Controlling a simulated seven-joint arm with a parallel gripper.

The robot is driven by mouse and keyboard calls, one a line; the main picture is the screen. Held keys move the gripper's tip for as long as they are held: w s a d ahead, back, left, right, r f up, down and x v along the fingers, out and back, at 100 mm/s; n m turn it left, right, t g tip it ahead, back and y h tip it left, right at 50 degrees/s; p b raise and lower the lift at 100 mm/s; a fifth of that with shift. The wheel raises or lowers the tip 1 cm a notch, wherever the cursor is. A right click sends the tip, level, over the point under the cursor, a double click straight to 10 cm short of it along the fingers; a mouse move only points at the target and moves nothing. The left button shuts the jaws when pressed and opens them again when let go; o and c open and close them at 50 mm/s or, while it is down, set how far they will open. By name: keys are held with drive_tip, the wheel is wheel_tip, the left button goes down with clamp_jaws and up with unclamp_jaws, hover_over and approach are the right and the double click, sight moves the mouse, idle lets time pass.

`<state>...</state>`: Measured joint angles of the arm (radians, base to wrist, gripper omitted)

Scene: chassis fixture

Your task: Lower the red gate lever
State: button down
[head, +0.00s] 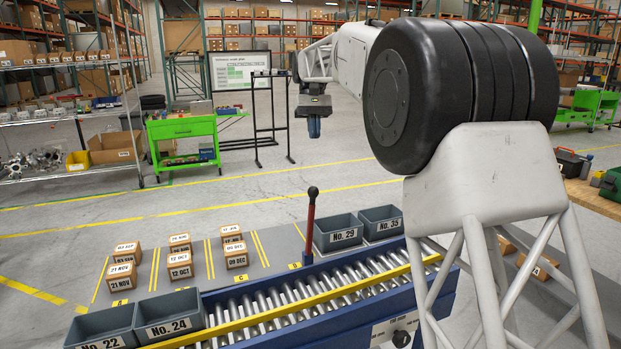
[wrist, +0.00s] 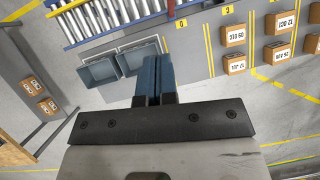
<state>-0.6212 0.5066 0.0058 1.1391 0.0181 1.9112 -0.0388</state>
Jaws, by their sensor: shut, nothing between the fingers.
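The red gate lever (head: 310,226) with its black knob stands nearly upright at the far side of the blue roller conveyor (head: 330,324), just left of bin No. 29. In the head view my gripper (head: 314,128) hangs above the lever and well apart from it, pointing down. Its blue fingers are shut with nothing between them.
Grey bins No. 29 (head: 338,232) and No. 35 (head: 381,222) stand right of the lever. Bins No. 22 (head: 101,331) and No. 24 (head: 169,317) stand at the near left. Several small date-labelled boxes (head: 180,265) sit on the marked grey area. The space around my gripper is clear.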

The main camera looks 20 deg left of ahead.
drive_tip(key=shift+w+a+f, duration=0.1)
drive_tip(key=shift+a+f, duration=0.1)
drive_tip(key=shift+a, duration=0.6)
drive_tip(key=shift+w+a+f, duration=0.1)
drive_tip(key=shift+a+f, duration=0.05)
drive_tip(key=shift+a, duration=0.65)
drive_tip(key=shift+s+f, duration=0.1)
drive_tip(key=s+d+f, duration=0.4)
drive_tip(key=s+f, duration=0.2)
drive_tip(key=f, duration=0.4)
drive_tip(key=shift+s+d, duration=0.25)
drive_tip(key=shift+d, duration=0.15)
drive_tip(key=shift+f, duration=0.1)
drive_tip(key=shift+s+d, duration=0.1)
drive_tip(key=shift+d, duration=0.05)
